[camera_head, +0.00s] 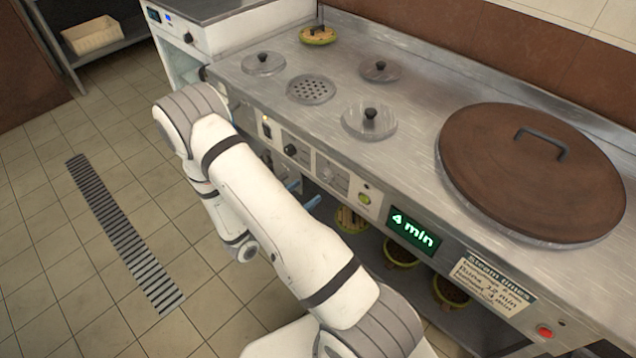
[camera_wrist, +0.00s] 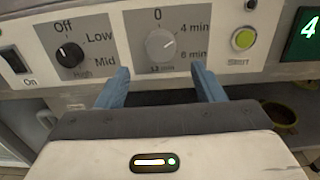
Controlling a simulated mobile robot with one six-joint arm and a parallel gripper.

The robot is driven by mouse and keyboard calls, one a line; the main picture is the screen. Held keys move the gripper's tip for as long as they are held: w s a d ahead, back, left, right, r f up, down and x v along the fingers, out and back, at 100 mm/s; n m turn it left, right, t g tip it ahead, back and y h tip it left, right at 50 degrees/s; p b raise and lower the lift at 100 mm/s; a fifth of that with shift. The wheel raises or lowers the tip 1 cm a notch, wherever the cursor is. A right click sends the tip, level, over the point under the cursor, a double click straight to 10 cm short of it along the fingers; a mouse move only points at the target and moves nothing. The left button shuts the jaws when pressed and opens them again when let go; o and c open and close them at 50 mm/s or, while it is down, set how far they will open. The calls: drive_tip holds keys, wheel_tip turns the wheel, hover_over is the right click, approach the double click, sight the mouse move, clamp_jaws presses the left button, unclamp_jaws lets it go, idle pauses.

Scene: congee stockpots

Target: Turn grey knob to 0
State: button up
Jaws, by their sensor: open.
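In the head view the grey knob (camera_head: 328,174) is small on the stove's front panel. My gripper (camera_wrist: 160,70) is open, its blue fingers apart below the knob in the picture, one to each side. Nothing is between them. In the head view my gripper (camera_head: 302,194) shows only its blue fingers beside my arm.
A black knob (camera_wrist: 70,55) marked Off, Low, Mid, High is left of the grey one, with a switch (camera_wrist: 14,61) beyond. Right are a green Start button (camera_wrist: 243,39) and a display (camera_head: 413,232) reading 4 min. A large brown lid (camera_head: 530,180) covers the countertop's right side.

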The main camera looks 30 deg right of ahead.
sight(322, 178)
drive_tip(key=x, duration=0.6)
drive_tip(key=shift+d, duration=0.35)
drive_tip(key=shift+c, duration=0.3)
drive_tip(key=c, duration=0.9)
